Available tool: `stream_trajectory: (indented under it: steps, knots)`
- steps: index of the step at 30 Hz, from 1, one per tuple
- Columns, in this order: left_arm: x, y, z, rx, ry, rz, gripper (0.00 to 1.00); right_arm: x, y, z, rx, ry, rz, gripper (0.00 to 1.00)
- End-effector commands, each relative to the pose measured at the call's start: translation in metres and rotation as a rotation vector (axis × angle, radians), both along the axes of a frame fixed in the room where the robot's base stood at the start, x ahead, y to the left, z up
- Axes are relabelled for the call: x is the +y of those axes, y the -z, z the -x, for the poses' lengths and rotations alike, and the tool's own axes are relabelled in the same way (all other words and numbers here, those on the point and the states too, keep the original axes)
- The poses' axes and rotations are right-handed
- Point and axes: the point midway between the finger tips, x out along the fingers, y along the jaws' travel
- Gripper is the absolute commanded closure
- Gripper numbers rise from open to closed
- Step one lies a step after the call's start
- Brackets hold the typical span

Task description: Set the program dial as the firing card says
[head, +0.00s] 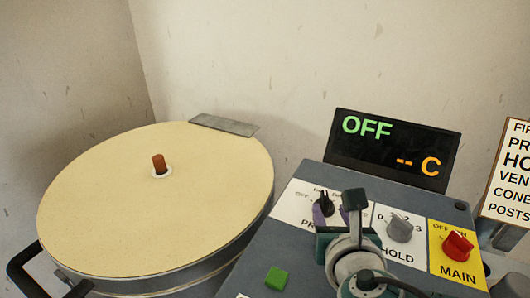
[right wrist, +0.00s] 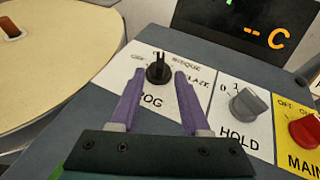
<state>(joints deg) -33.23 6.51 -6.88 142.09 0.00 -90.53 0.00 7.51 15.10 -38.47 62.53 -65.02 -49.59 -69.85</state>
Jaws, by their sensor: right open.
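The program dial (head: 325,203) is a black knob on a white plate at the panel's left; it also shows in the right wrist view (right wrist: 158,72). Its raised grip points roughly up the plate. Labels around it include OFF, BISQUE and GLAZE; which one it marks is unclear. My right gripper (right wrist: 158,82) is open, its purple fingertips on either side of the knob with gaps; contact is not visible. The firing card (head: 506,172) is at the right edge of the head view, cut off, so its settings are unreadable. My left gripper is not in view.
A grey HOLD knob (head: 399,229) and red MAIN switch (head: 458,246) sit right of the dial. The display (head: 393,150) reads OFF and "-- C". A green button (head: 277,278) is at lower left. The round kiln lid (head: 100,205) fills the left.

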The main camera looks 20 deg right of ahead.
Motion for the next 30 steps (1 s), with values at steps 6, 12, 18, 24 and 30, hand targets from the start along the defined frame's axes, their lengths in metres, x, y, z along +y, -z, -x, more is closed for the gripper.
stream_trajectory:
  steps: [6,12,18,24,30]
  knots:
    - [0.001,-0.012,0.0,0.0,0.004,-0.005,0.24,0.014,-0.013,0.028,0.002,-0.002,-0.002,0.54]
    - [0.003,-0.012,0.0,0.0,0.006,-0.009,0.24,0.017,-0.015,0.034,0.002,0.0,0.0,0.54]
    - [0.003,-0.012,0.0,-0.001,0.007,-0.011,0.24,0.017,-0.014,0.033,0.001,0.0,0.0,0.54]
    - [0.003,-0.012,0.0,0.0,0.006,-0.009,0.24,0.017,-0.014,0.034,0.0,0.007,-0.01,0.54]
    - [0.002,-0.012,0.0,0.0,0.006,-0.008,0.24,0.017,-0.016,0.063,-0.073,0.301,-0.393,0.54]
